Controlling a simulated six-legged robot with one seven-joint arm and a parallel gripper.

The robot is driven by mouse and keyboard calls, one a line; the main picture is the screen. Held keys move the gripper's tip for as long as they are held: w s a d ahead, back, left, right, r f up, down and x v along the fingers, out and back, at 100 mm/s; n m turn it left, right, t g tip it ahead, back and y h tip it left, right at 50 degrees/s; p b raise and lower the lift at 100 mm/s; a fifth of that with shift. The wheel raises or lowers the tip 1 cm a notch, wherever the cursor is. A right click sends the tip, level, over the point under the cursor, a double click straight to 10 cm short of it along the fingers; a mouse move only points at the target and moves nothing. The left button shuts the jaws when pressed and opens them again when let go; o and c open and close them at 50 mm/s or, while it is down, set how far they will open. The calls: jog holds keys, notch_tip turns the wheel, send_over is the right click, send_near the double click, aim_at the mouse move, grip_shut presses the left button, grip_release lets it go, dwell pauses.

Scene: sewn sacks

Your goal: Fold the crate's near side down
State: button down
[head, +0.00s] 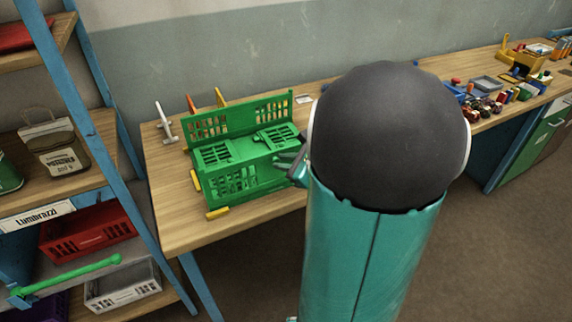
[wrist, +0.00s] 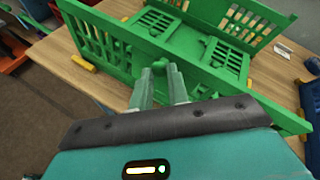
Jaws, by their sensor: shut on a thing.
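The green slatted crate (head: 262,155) stands on the wooden bench. Its far side (head: 240,119) is up, and it also shows in the wrist view (wrist: 245,22). Two slatted end panels (head: 216,154) lie folded inward, nearly flat. The near side (head: 233,182) is still raised; in the wrist view (wrist: 105,40) it runs across in front of my gripper. I cannot tell how far it tilts. My gripper (head: 291,165) is at the near side's right part. In the wrist view its fingers (wrist: 160,82) are shut on a small green tab at the top edge, partly hidden by them.
Yellow blocks (head: 217,212) lie by the crate's near and left edges. White, orange and yellow upright items (head: 165,122) stand behind it. A blue-framed shelf (head: 88,80) is close on the left. Small toys and trays (head: 487,105) fill the bench's right part.

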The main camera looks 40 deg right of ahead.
jog(key=shift+w+d+r+g, duration=0.2)
jog(key=shift+w+r+g, duration=0.1)
jog(key=shift+w+g, duration=0.4)
jog(key=w+d+f+m+g+y, duration=0.1)
jog(key=w+g, duration=0.2)
jog(key=w+d+f+m+g+y, duration=0.1)
jog(key=w+g, duration=0.3)
jog(key=w+d+f+m+g+y, duration=0.1)
jog(key=w+f+g, duration=0.1)
jog(key=w+g, duration=0.2)
jog(key=shift+w+d, duration=0.25)
jog(key=shift+d, duration=0.1)
jog(key=shift+w+f+g, duration=0.2)
jog(key=shift+w+g, duration=0.05)
jog(key=shift+g, duration=0.25)
jog(key=shift+w+d+f, duration=0.2)
jog(key=shift+w+f, duration=0.45)
jog(key=shift+f, duration=0.4)
jog(key=shift+w+f, duration=0.15)
